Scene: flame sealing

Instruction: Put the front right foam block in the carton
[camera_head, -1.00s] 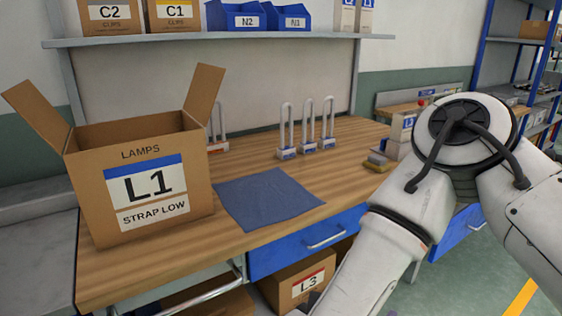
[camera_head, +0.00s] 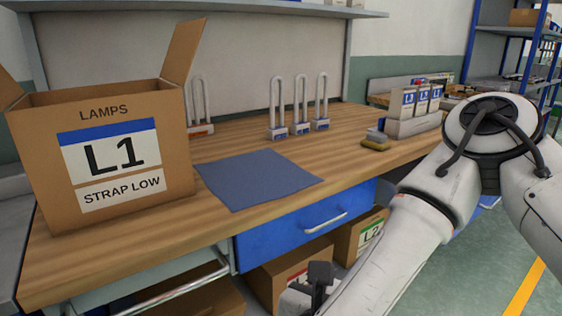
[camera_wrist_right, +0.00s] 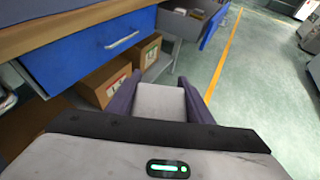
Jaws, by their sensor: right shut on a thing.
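The open carton (camera_head: 183,155), labelled "LAMPS L1 STRAP LOW", stands upright on the left of the bench with its flaps raised. Its inner floor is hidden. In the right wrist view my right gripper (camera_wrist_right: 159,82) has its two purple fingers shut on a pale grey foam block (camera_wrist_right: 160,101). They are out over the floor in front of the bench, beside the blue drawer. In the head view my right arm reaches down at the lower right, and the held block does not show clearly. My left gripper is not in view.
A blue mat (camera_head: 258,180) lies on the bench (camera_head: 130,243) right of the carton. Several upright looped locks (camera_head: 298,128) stand behind it. A grey holder with small boxes (camera_head: 412,127) is at the right. A blue drawer (camera_head: 300,232) and cartons (camera_head: 358,238) are below the benchtop.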

